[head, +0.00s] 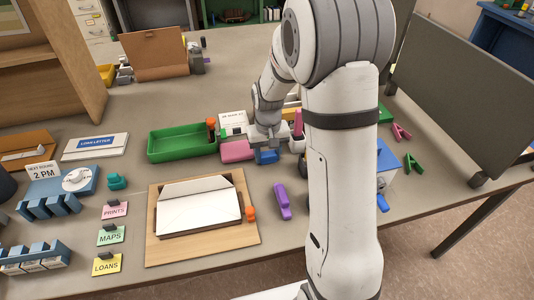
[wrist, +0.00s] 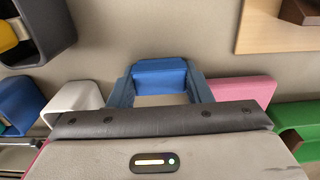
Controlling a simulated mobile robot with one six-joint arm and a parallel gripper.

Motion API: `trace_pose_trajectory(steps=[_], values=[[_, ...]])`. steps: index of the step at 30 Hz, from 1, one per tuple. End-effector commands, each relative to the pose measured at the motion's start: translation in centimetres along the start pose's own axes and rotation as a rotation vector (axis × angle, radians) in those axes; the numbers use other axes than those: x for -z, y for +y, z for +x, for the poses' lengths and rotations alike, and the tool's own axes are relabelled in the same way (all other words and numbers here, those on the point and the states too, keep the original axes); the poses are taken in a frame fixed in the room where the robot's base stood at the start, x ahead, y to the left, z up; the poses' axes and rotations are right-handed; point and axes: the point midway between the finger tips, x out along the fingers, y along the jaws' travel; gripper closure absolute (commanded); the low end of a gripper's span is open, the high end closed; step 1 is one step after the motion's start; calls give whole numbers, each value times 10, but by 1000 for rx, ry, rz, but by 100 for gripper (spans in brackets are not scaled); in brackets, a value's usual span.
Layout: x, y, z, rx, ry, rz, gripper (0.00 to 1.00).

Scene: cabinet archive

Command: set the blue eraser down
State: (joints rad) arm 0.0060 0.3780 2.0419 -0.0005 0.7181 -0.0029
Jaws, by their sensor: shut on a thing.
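The blue eraser (head: 266,157) is between the jaws of my gripper (head: 266,147), low over the table beside the pink block. In the wrist view the eraser (wrist: 159,74) sits between the two blue-grey fingers of my gripper (wrist: 160,88), which are shut on it. I cannot tell whether the eraser's underside touches the table.
A pink block (head: 237,151) is close beside the gripper, with a green tray (head: 182,144) farther left. A white cup (head: 297,146) stands close on the right. A purple thing (head: 282,200) and a wooden board (head: 157,240) lie nearer.

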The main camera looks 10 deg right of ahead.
Motion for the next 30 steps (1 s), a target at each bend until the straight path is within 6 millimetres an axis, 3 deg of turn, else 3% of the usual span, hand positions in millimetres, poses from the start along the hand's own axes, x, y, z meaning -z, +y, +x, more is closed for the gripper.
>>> trace_pose_trajectory(steps=[9, 19, 30], values=[[0, 0, 1, 0, -1, -1, 33], [0, -1, -7, 0, 1, -2, 33], [1, -1, -81, 0, 5, -2, 33]])
